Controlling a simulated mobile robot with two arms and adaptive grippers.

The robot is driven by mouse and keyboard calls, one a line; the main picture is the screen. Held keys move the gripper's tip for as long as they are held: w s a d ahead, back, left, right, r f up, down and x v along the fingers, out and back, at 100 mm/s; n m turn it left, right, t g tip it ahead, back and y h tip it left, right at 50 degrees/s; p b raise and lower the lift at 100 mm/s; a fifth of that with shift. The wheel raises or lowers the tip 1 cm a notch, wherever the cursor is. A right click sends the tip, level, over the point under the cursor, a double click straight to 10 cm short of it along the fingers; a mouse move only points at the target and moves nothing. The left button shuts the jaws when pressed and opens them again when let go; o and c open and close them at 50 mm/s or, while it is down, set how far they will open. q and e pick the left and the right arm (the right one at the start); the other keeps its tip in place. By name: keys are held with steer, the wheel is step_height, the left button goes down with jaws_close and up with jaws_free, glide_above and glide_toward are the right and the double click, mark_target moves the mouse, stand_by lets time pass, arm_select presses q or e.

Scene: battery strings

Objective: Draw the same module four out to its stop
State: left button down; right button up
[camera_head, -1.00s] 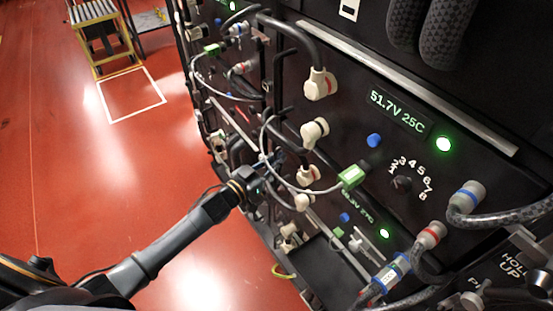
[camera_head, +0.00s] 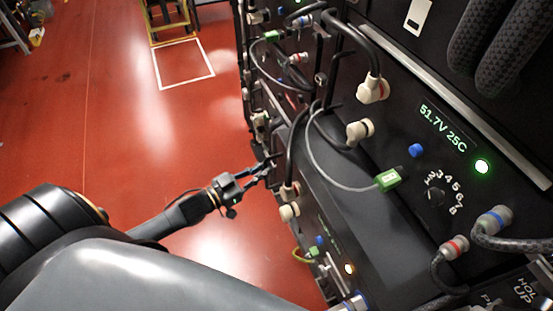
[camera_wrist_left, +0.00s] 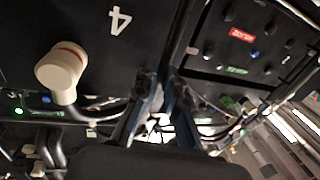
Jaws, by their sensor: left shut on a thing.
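Module four (camera_head: 365,205) stands drawn out of the rack, its dark top surface bare below the 51.7V module. In the left wrist view its face (camera_wrist_left: 108,62) carries a white "4" and a cream plug (camera_wrist_left: 62,72). My left gripper (camera_head: 262,172) is at the outer end of its front; in the wrist view both fingers (camera_wrist_left: 167,98) are closed on a dark upright bar, seemingly its handle (camera_wrist_left: 186,35). The grip itself is partly hidden. The stop cannot be seen. My right gripper is out of view.
The 51.7V module (camera_head: 480,130) above has a green lamp and a dial. A thin grey cable with a green tag (camera_head: 388,180) loops over module four. Thick hoses hang at upper right. Red floor (camera_head: 130,130) left of the rack is clear.

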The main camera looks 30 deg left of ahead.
arm_select(q)
steer(key=shift+w+r, duration=0.15)
steer(key=shift+w, duration=0.3)
steer(key=c, duration=1.6)
jaws_free()
steer(key=shift+o, duration=0.8)
steer(key=v, duration=1.2)
steer(key=shift+c, duration=0.2)
